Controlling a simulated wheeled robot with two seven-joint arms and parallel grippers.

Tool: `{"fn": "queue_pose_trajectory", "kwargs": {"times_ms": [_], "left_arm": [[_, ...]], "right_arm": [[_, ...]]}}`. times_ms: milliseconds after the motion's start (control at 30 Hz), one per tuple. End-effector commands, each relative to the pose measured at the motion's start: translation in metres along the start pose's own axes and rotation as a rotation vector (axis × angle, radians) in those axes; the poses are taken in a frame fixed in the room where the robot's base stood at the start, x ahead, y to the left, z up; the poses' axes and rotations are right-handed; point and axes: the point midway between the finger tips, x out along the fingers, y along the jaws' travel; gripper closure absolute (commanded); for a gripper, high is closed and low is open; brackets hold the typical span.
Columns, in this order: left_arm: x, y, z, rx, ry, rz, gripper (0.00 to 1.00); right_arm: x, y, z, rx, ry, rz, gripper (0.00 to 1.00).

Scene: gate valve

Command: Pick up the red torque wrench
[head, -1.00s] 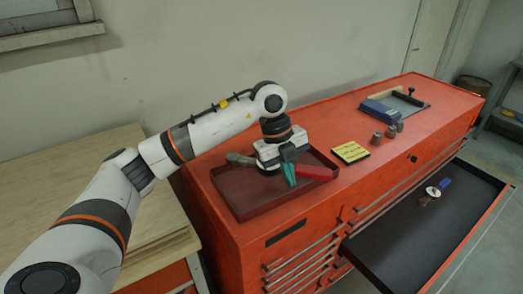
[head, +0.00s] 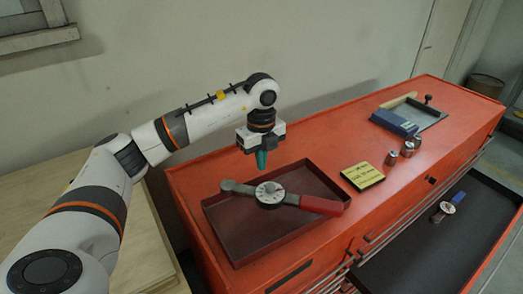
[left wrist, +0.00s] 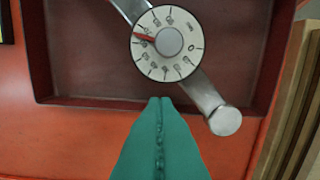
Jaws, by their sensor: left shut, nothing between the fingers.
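The red torque wrench has a red handle (head: 322,205), a round white dial (head: 269,193) and a grey metal head end. It lies across the dark red tray (head: 241,252) on the orange cabinet, its handle reaching the tray's right side. In the left wrist view, the dial (left wrist: 168,42) and grey bar (left wrist: 205,95) show ahead of the fingertips. My left gripper (head: 262,166), with green fingers, is above the tray's back edge, behind the dial, apart from the wrench. Its fingers (left wrist: 160,100) are shut together and empty. My right gripper is not in view.
A blue item (head: 395,122) lies in a grey tray farther back. An open drawer (head: 420,240) holds a blue-handled dial tool (head: 449,207). A wooden bench stands left.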

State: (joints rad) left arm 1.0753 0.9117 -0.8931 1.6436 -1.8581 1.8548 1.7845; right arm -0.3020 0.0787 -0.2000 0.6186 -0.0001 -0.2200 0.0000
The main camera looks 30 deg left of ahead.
Motion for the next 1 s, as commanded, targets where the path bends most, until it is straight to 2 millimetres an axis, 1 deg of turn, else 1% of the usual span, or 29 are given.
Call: {"fn": "queue_pose_trajectory", "kwargs": {"times_ms": [33,67,167,300,400,533,700,800,867,1000], "left_arm": [[0.008,-0.002,0.0,0.0,-0.002,-0.006,1.0],[0.014,-0.001,0.0,0.0,-0.002,-0.005,1.0],[0.031,-0.001,0.0,-0.001,-0.002,-0.004,1.0],[0.05,0.0,0.001,0.0,-0.002,-0.002,1.0],[0.057,0.0,0.0,0.0,-0.001,0.0,1.0],[0.061,0.0,0.0,0.001,0.0,0.001,1.0],[0.062,0.0,0.0,0.001,0.0,0.001,1.0],[0.062,0.0,0.001,0.001,-0.001,0.001,1.0],[0.062,0.001,0.006,0.002,-0.001,0.001,1.0],[0.063,0.0,0.03,0.006,-0.003,0.001,1.0]], "right_arm": [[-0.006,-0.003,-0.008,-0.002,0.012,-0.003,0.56],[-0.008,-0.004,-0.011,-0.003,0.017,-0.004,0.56],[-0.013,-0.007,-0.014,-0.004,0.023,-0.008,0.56],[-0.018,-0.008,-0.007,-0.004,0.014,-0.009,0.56],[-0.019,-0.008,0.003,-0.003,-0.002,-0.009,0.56],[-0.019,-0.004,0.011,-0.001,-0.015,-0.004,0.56],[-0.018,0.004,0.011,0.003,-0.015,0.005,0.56],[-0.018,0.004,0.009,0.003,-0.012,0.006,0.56],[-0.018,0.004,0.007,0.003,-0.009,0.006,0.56],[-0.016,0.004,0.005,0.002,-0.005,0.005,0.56]]}}
